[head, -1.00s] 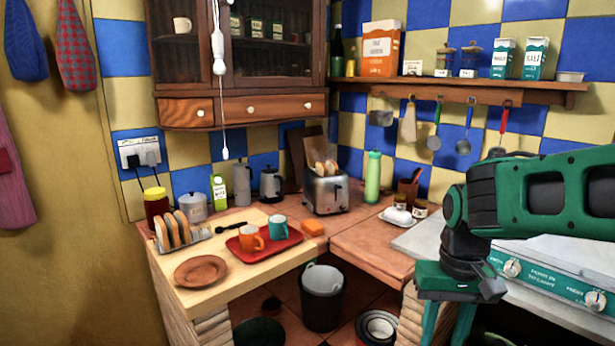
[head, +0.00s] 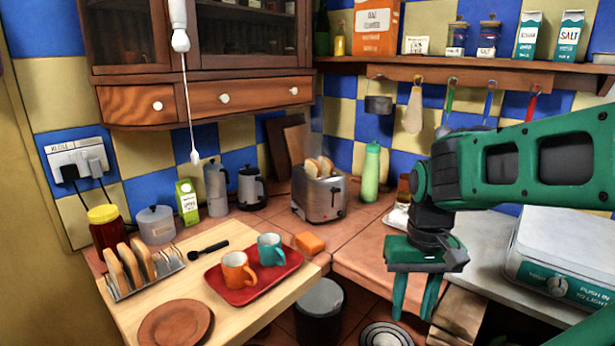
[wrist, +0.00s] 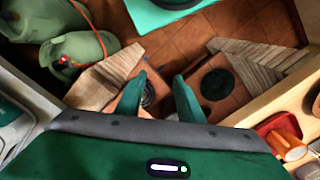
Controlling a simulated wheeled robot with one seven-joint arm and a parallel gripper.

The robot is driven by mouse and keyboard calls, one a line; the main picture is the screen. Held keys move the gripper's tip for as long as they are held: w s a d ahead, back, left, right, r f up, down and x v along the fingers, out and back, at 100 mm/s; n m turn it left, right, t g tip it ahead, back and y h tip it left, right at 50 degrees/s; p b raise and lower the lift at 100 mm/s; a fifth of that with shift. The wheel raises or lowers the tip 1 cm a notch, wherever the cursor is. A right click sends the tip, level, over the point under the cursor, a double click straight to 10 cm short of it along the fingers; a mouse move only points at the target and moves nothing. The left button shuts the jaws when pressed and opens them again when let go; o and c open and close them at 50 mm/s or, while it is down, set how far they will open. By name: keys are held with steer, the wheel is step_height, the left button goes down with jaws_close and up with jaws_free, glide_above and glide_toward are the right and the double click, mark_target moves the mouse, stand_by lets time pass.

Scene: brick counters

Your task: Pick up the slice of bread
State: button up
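Slices of bread stand in two places in the head view. Several slices (head: 134,265) stand upright in a metal toast rack (head: 168,262) on the left wooden board. Two more slices (head: 319,166) stick out of the top of the silver toaster (head: 318,198) in the corner. My gripper (head: 413,308) points down at the right, in front of the counter and well apart from all the bread. Its two fingers are apart with nothing between them, as the wrist view (wrist: 160,82) also shows. No bread can be made out in the wrist view.
A red tray (head: 240,297) with an orange mug (head: 238,271) and a teal mug (head: 270,249) lies near the rack. A brown plate (head: 176,324) is in front. Jars, a carton and pots stand behind. Below my gripper are the floor and gas bottles (wrist: 75,50).

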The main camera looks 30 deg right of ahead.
step_height(320, 180, up, 18)
steer(key=n+t, duration=0.5)
steer(key=n, duration=0.1)
glide_above(315, 162)
steer(key=s, duration=0.3)
steer(key=shift+h, duration=0.3)
steer(key=x, duration=0.4)
steer(key=shift+s+d, duration=0.1)
steer(key=shift+x, duration=2.9)
steer(key=shift+s+a, duration=0.1)
steer(key=shift+a, duration=0.1)
jaws_close()
